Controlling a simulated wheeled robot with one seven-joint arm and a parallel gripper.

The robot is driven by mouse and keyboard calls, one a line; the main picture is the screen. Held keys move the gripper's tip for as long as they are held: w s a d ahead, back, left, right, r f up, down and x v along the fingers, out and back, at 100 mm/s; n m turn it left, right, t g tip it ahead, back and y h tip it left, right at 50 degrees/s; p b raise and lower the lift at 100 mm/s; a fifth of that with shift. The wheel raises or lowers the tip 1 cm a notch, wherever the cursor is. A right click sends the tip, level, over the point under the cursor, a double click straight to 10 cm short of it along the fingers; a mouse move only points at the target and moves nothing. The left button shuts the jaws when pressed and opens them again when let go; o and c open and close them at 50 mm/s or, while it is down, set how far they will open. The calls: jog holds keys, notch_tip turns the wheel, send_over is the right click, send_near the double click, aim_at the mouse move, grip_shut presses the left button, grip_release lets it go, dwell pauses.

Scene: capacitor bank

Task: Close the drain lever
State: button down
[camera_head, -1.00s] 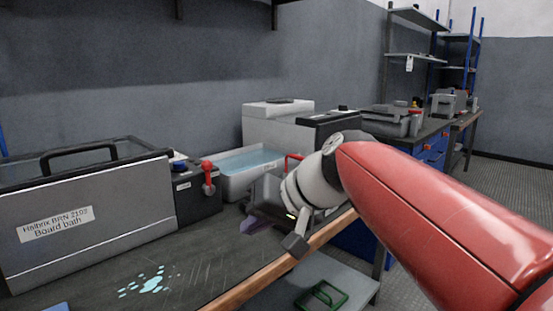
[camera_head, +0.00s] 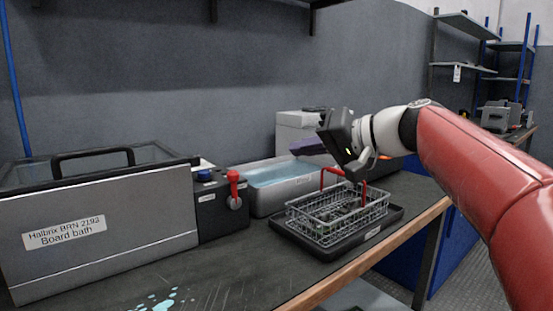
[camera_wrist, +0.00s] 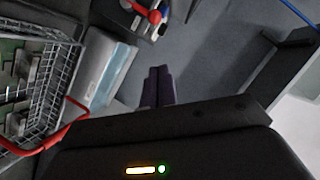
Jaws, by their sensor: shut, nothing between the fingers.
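The drain lever (camera_head: 234,186) is a red handle on the black control box (camera_head: 220,212) at the right end of the grey board bath (camera_head: 95,235). It stands roughly upright on the box's front. In the wrist view a red handle (camera_wrist: 149,12) shows at the top edge, partly cut off. My gripper (camera_head: 298,147) is in the air to the right of the lever, above the blue-water tray, with its purple fingers pointing left. In the wrist view the fingers (camera_wrist: 158,75) lie together, empty, and apart from the lever.
A wire basket (camera_head: 335,215) with a red handle holds boards on a black tray (camera_head: 375,229) below my gripper. A tray of blue water (camera_head: 280,180) stands behind, right of the control box. A cyan spill (camera_head: 160,301) marks the front bench, which is otherwise clear.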

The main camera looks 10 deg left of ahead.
aim_at(234, 190)
jog(key=s+f+x, duration=0.2)
jog(key=x, duration=1)
jog(key=shift+a, duration=0.15)
